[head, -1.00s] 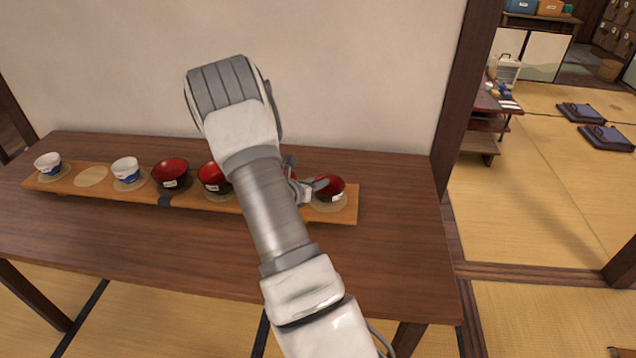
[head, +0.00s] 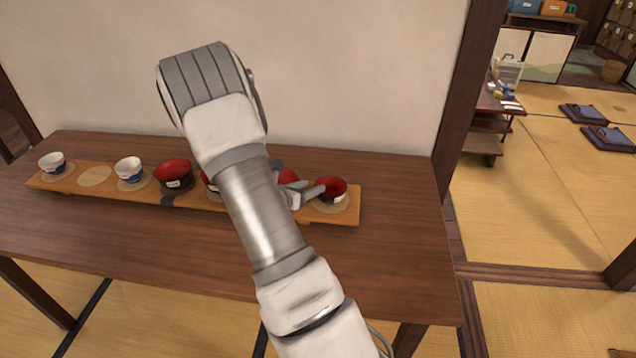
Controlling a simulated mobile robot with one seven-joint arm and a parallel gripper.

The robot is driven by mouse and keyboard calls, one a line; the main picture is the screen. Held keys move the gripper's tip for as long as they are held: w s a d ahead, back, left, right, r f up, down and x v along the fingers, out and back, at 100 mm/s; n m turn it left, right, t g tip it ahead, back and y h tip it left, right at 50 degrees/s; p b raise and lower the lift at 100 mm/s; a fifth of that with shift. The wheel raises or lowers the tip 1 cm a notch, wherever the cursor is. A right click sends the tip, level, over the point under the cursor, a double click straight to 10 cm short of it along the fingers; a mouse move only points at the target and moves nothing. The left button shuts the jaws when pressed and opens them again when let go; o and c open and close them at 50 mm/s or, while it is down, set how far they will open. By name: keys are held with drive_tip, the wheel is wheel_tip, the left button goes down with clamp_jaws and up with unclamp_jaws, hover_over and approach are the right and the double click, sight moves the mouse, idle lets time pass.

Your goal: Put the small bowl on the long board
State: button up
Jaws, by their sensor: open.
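The long board (head: 347,216) lies along the table and carries a row of bowls on round mats. A small dark bowl with a red inside (head: 331,188) sits upright at its right end. Another red bowl (head: 288,176) is just left of it, partly hidden by my gripper (head: 305,184). A third red bowl (head: 209,184) is mostly behind my arm. A larger red bowl (head: 173,172) stands further left. My gripper is open, low over the board between the two rightmost bowls; one finger shows close to the right-end bowl. I cannot tell whether it touches.
Two white-and-blue cups stand on the board, one in the left half (head: 129,169) and one at the left end (head: 52,162). A bare round mat (head: 95,176) lies between them. The dark wooden table (head: 400,215) is clear in front and at right. A wall stands behind.

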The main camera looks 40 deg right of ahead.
drive_tip(key=s+a+r+m+g+y, duration=0.35)
drive_tip(key=s+a+r+m, duration=0.85)
drive_tip(key=r, duration=0.4)
drive_tip(key=s+a+r+m+t+y, duration=0.2)
drive_tip(key=a+m+y, duration=0.1)
drive_tip(key=a, duration=0.3)
drive_tip(key=s+a+r+m+t+y, duration=0.2)
drive_tip(key=s+a+r+m+y, duration=0.1)
drive_tip(key=a, duration=0.4)
drive_tip(key=s+a+r+m+t+y, duration=0.2)
drive_tip(key=a+r+m+y, duration=0.1)
drive_tip(key=a, duration=0.4)
drive_tip(key=shift+s+a+r+m, duration=0.25)
drive_tip(key=shift+s+m, duration=0.15)
drive_tip(key=shift+m, duration=0.2)
drive_tip(key=shift+y+p, duration=0.25)
drive_tip(key=shift+p, duration=0.05)
wheel_tip(320, 180, up, 7)
drive_tip(key=p, duration=0.7)
drive_tip(key=shift+r, duration=0.1)
